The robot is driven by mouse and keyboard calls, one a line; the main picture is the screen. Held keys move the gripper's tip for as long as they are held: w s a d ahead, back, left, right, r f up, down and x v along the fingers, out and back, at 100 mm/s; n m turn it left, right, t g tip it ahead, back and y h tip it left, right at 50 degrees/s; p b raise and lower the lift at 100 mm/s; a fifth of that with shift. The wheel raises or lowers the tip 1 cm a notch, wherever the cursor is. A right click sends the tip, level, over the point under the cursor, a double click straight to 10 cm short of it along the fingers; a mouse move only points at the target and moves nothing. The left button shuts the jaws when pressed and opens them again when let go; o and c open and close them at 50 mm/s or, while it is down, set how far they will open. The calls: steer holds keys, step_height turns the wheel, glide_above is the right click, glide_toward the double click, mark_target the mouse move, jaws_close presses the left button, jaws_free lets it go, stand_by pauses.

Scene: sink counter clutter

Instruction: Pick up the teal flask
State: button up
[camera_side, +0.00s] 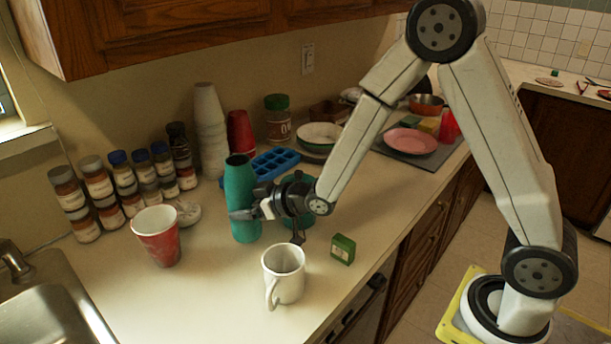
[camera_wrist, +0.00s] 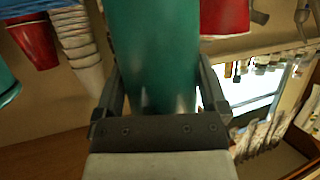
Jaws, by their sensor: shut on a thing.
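The teal flask (camera_side: 240,190) stands upright on the counter in the side view, beside a red cup. My gripper (camera_side: 246,214) reaches it from the right and is shut around its lower half. In the wrist view the flask (camera_wrist: 155,50) fills the middle, between the two fingers of my gripper (camera_wrist: 160,95). The fingers hide part of its sides. Whether its base touches the counter is hard to tell.
A white mug (camera_side: 284,276) and a small green box (camera_side: 342,249) stand in front of my gripper. A red patterned cup (camera_side: 157,236) stands left of the flask. Spice jars (camera_side: 97,178), a blue tray (camera_side: 275,163) and stacked white cups (camera_side: 209,125) are behind. Another teal object is partly hidden behind my gripper.

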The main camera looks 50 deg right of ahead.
mark_target(252, 180)
steer(key=shift+r, duration=3)
steer(key=shift+s, duration=0.15)
steer(key=shift+s+r+n+y, duration=0.4)
steer(key=shift+s+y, duration=0.1)
steer(key=shift+s, duration=0.15)
steer(key=s+a+n+g+y, duration=0.1)
steer(key=s+n+g+y, duration=0.2)
steer(key=s, duration=0.8)
steer(key=shift+r+n+g+y, duration=0.3)
steer(key=shift+r+n+y, duration=0.15)
steer(key=shift+n+y, duration=0.45)
steer(key=shift+w+d, duration=0.1)
steer(key=shift+w, duration=0.1)
steer(key=w+d+f+n+t+h, duration=0.3)
steer(key=w+d+n+t, duration=0.2)
steer(key=n, duration=0.6)
steer(key=shift+w+d+n+t+h, duration=0.3)
steer(key=shift+d+t, duration=0.05)
steer(key=shift+t, duration=0.25)
steer(key=shift+f, duration=0.1)
